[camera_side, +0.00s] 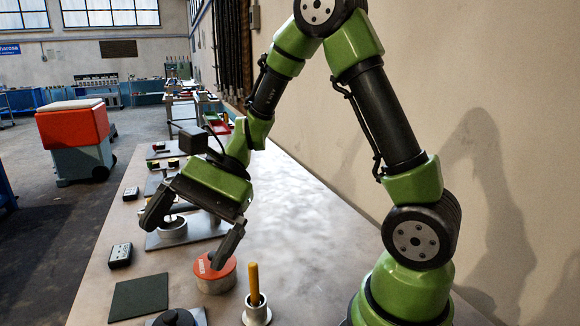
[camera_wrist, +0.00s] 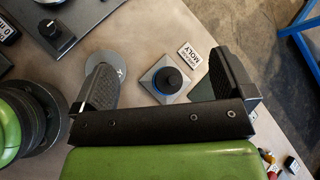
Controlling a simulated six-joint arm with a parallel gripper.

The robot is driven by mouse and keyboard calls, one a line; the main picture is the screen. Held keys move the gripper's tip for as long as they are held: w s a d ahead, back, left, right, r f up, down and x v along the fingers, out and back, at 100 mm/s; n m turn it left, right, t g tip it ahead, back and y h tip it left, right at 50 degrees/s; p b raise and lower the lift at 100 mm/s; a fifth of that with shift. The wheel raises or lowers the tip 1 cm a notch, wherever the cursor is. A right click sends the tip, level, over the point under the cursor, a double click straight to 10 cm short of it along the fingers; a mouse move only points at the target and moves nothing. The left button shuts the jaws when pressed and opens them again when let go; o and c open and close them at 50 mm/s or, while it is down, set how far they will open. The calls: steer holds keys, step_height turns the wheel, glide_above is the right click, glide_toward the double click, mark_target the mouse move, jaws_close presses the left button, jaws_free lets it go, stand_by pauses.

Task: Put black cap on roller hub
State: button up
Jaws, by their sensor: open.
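My gripper (camera_side: 193,228) is open and empty above the table, fingers wide apart.
A red-topped round can (camera_side: 215,276) stands by one finger, with a yellow stick (camera_side: 254,284) in a pale cup close by. A dark green mat (camera_side: 139,298) and small black boxes (camera_side: 120,255) lie to the left. The table's right side is mostly clear beside the wall.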

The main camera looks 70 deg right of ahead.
steer(key=s+d+r+n+t+h, duration=0.5)
steer(key=s+r+n+h, duration=0.3)
steer(key=s, duration=0.4)
steer(key=shift+s+r+n, duration=0.35)
steer(key=shift+r+n, duration=0.45)
steer(key=shift+n, duration=0.6)
